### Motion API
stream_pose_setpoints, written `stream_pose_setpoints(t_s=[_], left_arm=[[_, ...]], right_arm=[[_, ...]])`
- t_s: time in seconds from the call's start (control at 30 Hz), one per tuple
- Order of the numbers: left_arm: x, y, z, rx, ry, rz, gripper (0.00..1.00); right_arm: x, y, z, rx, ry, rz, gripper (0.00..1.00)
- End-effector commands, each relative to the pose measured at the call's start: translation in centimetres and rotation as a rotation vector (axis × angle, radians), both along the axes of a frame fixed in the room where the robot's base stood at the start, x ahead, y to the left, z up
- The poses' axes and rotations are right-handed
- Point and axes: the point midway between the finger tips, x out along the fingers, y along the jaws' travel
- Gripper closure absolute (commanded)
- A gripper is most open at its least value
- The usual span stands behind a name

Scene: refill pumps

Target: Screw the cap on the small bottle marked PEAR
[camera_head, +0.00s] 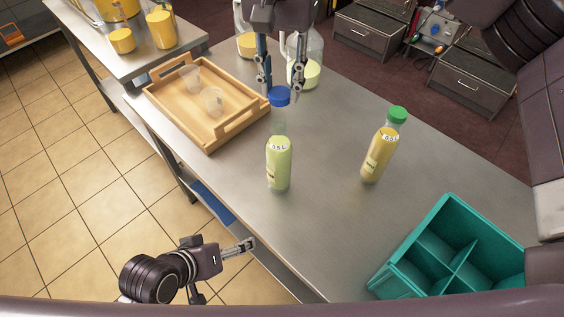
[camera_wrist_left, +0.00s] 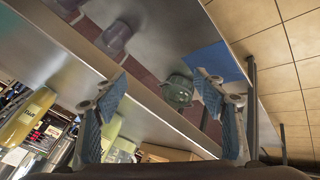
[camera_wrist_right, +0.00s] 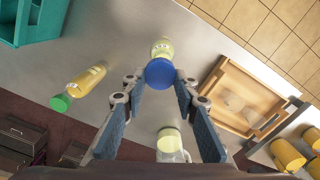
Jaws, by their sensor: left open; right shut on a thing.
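A small bottle of pale green liquid (camera_head: 279,165) stands upright on the steel table; its label is too small to read for sure. A blue cap (camera_head: 279,96) is at the top of its clear neck; I cannot tell whether it is seated or just above. My right gripper (camera_head: 281,90) points down from above, shut on the blue cap. In the right wrist view the cap (camera_wrist_right: 159,72) sits between the fingertips, partly covering the bottle (camera_wrist_right: 162,47). My left gripper (camera_head: 248,244) is open and empty, low beside the table's near left edge; its spread fingers show in the left wrist view (camera_wrist_left: 170,100).
A yellow bottle with a green cap (camera_head: 380,153) stands to the right. A wooden tray (camera_head: 210,142) with two clear cups is at left. Jugs (camera_head: 306,77) stand behind my right gripper. A teal divided crate (camera_head: 450,208) is at front right.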

Motion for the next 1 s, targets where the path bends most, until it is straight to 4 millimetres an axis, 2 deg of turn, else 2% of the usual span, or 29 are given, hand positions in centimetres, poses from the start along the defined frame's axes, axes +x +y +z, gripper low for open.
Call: stream_pose_setpoints(t_s=[0.07, 0.13, 0.3, 0.53, 0.77, 1.0], left_arm=[[-0.1, -0.9, 2.0, -0.048, -0.018, 0.005, 0.36], [0.2, -3.0, 3.7, -0.171, -0.025, 0.045, 0.36], [1.2, -7.1, 6.5, -0.489, 0.007, 0.169, 0.36], [1.9, -10.5, 10.5, -0.919, 0.148, 0.356, 0.36], [2.9, -11.1, 14.0, -1.362, 0.398, 0.598, 0.36], [4.8, -8.7, 15.8, -1.771, 0.692, 0.888, 0.36]], right_arm=[[0.1, 0.4, 0.4, -0.003, -0.008, -0.118, 0.8], [0.1, 0.5, 0.6, -0.002, -0.008, -0.186, 0.8], [0.1, 0.5, 0.7, -0.002, -0.006, -0.192, 0.8], [0.1, 0.5, 0.7, -0.002, -0.007, -0.19, 0.8], [0.2, 0.5, 0.7, -0.002, -0.007, -0.189, 0.8], [0.1, 0.5, 0.7, -0.002, -0.006, -0.189, 0.8]])
